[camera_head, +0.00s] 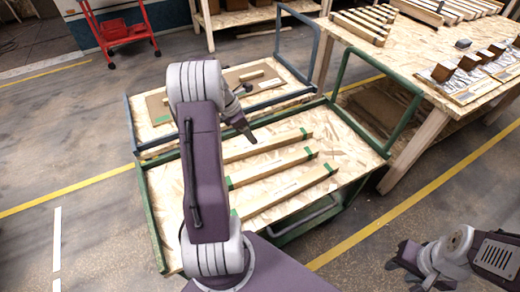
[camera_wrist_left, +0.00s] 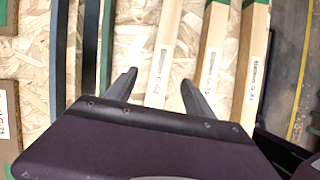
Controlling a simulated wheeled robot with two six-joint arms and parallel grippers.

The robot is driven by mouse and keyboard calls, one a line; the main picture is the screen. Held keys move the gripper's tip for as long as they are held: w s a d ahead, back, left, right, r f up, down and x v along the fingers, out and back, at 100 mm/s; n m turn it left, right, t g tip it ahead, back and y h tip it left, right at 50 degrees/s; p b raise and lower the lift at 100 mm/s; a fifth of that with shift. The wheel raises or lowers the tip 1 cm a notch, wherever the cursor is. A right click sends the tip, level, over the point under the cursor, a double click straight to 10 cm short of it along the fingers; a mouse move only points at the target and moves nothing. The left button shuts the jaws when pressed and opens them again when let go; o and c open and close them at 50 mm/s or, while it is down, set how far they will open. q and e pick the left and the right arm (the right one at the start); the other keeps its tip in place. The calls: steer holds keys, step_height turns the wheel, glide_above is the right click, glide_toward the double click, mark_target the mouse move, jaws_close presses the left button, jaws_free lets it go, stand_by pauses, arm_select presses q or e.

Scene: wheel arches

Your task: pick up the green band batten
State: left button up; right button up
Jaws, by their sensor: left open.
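Several pale wooden battens with green bands near their ends lie side by side on the board of a green-framed cart (camera_head: 349,160). In the head view these are a far batten (camera_head: 268,147), a middle batten (camera_head: 272,168) and a near batten (camera_head: 290,191). My left gripper (camera_head: 243,127) is above the cart, its far side partly hidden by my arm. In the left wrist view my left gripper (camera_wrist_left: 160,90) is open, with a labelled batten (camera_wrist_left: 164,45) between its fingers in the picture; contact cannot be told. My right gripper (camera_head: 404,262) is at the lower right, away from the cart.
A blue-framed cart (camera_head: 290,99) with brown panels stands behind the green one. A workbench (camera_head: 430,75) at the upper right holds more battens and small blocks. A red trolley (camera_head: 122,32) stands at the back left. Open floor lies left of the carts.

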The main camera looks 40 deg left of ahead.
mark_target(255, 146)
arm_select(q)
steer(key=shift+s+a, duration=0.3)
steer(key=shift+s, duration=0.3)
steer(key=b+x, duration=0.1)
steer(key=x, duration=0.2)
steer(key=shift+w+a+f, duration=0.1)
steer(key=shift+f, duration=0.2)
steer(key=shift+w+f+b, duration=0.15)
steer(key=shift+f+b, duration=0.15)
steer(key=b+x, duration=0.1)
steer(key=x, duration=0.2)
steer(key=b+x, duration=0.1)
steer(key=x, duration=0.1)
steer(key=shift+d+b, duration=0.25)
steer(key=shift+b, duration=0.05)
steer(key=shift+f, duration=0.1)
steer(key=shift+c, duration=1)
jaws_close()
